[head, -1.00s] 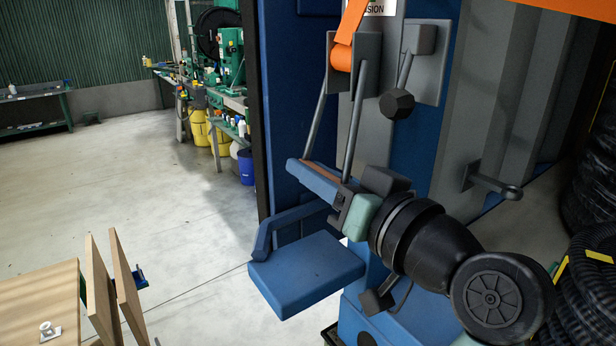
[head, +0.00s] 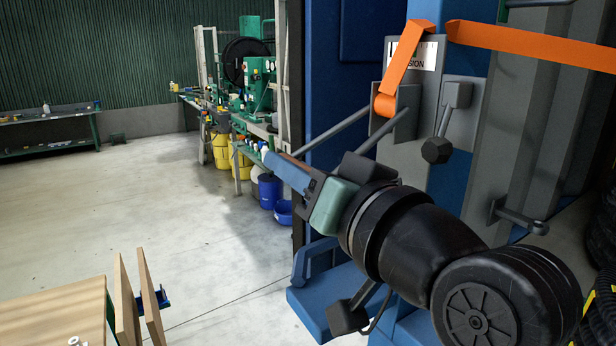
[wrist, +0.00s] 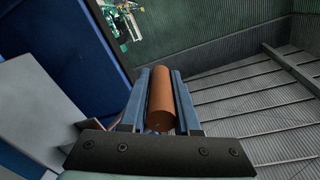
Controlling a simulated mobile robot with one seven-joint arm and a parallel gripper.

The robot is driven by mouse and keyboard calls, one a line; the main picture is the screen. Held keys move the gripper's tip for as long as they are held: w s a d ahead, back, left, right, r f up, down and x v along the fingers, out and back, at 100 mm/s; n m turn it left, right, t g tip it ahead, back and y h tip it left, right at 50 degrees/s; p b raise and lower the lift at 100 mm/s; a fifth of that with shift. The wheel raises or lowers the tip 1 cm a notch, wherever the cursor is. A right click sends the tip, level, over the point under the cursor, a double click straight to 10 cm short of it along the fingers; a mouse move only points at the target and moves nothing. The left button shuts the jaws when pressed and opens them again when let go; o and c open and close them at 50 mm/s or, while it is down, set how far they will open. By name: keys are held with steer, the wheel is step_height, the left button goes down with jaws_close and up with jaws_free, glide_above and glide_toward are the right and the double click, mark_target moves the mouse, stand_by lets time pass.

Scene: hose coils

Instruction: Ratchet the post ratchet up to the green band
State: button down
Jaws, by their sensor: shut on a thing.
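The post ratchet (head: 396,118) is a grey bracket on the blue post, with an orange strap (head: 410,62) running into it. Two grey lever rods (head: 345,125) reach from it out and down to the left. My gripper (head: 288,172) is shut on the brown handle grip at their end. In the wrist view the grip (wrist: 161,98) lies lengthwise between my two blue fingers. A white tension label (head: 428,58) sits above the ratchet, partly covered by the strap. I cannot make out a green band on it.
A short dark-knobbed lever (head: 437,148) hangs right of the ratchet, and a grey peg (head: 520,218) juts out lower right. Black hose coils (head: 603,235) stand at the right edge. Wooden boards (head: 138,300) stand at the lower left. The floor on the left is open.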

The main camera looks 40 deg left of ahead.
steer(key=shift+s+r, duration=0.2)
steer(key=shift+r, duration=0.35)
steer(key=shift+s+r, duration=0.15)
steer(key=shift+r, duration=0.35)
steer(key=c, duration=0.9)
jaws_free()
steer(key=shift+w+f, duration=0.1)
steer(key=shift+d+f, duration=0.15)
steer(key=shift+d, duration=0.15)
steer(key=b+v, duration=0.5)
steer(key=v, duration=0.7)
steer(key=shift+s+d, duration=0.1)
steer(key=shift+s, duration=0.1)
